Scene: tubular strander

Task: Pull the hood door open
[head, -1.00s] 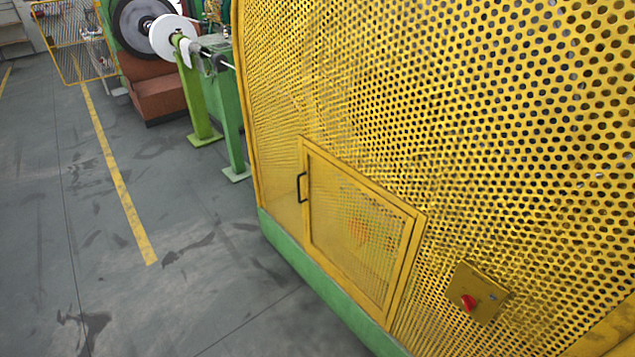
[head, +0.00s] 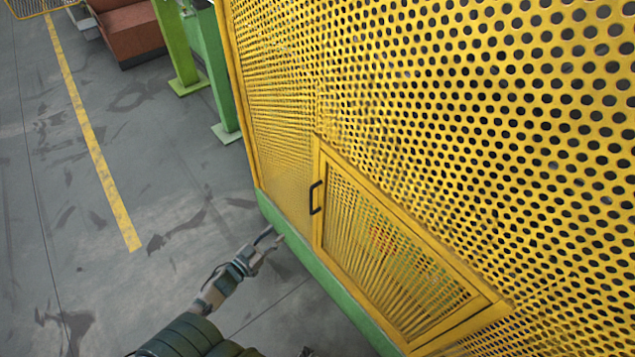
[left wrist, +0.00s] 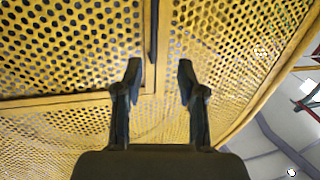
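The hood door (head: 400,262) is a yellow framed mesh panel low in the yellow perforated hood (head: 450,110). It looks shut. Its black handle (head: 316,198) is on the door's left edge in the head view. My left gripper (head: 272,240) is below and left of the handle, apart from it, over the floor beside the green base. In the left wrist view my left gripper (left wrist: 158,75) is open, with nothing between its fingers. The dark handle (left wrist: 154,32) shows there just beyond the fingertips, between them and nearer the left finger. My right gripper is not clearly seen.
The green base (head: 325,275) of the hood runs along the floor. Green posts (head: 205,75) and a brown block (head: 128,32) stand behind at the upper left. The grey floor (head: 150,180) to the left is clear, with a yellow line (head: 92,140).

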